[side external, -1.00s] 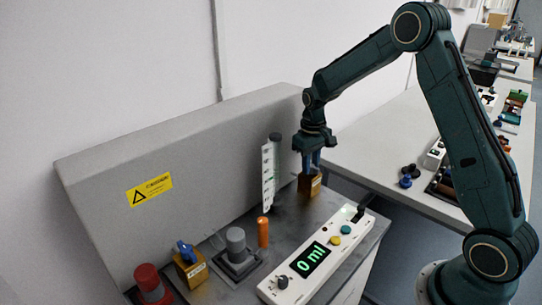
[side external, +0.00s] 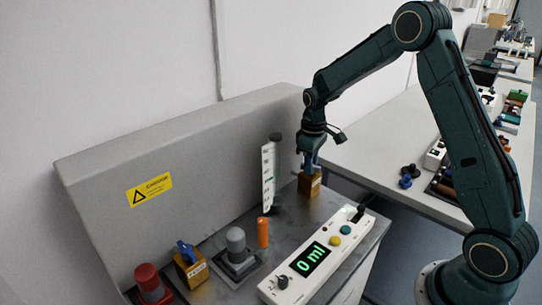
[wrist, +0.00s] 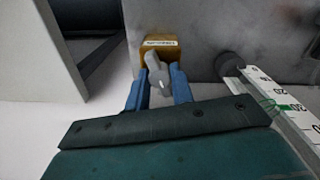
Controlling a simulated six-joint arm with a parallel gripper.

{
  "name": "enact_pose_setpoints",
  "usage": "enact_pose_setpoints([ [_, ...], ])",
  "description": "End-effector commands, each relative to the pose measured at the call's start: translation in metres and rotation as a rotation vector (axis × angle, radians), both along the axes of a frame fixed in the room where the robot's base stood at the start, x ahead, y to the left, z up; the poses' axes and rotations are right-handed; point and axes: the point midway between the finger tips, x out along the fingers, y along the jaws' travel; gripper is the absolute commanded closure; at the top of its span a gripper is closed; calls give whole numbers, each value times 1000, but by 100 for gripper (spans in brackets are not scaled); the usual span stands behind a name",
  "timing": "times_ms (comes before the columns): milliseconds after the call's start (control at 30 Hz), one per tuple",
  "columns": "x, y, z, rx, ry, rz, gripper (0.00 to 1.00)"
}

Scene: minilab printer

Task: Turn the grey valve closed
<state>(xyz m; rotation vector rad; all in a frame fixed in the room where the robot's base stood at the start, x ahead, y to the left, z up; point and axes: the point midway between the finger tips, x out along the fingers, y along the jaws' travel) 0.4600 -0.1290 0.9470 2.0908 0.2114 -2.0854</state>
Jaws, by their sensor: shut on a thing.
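The grey valve (wrist: 158,82) shows in the wrist view as a small grey handle on a brass-coloured block (wrist: 157,47) with a label. In the side external view this block (side external: 309,187) stands at the back right of the grey bench, and the handle is mostly hidden by my gripper. My gripper (side external: 311,166) points down over the block. Its two blue fingers (wrist: 158,93) are shut on the handle, one on each side. The handle lies roughly along the line from my gripper to the block, slightly tilted in the wrist view.
A white graduated scale (side external: 268,178) stands left of the block. An orange cylinder (side external: 263,232), grey knob (side external: 236,240), blue-handled valve (side external: 186,251) and red knob (side external: 148,278) are further left. A white control panel (side external: 337,262) reading 0 ml lies in front.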

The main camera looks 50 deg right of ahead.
Motion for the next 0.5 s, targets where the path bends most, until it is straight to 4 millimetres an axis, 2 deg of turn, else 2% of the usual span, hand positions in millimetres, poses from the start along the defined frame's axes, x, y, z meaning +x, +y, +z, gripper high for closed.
enact_pose_setpoints([
  [500, 0, 0, 0, 1, -1, 493, 100],
])
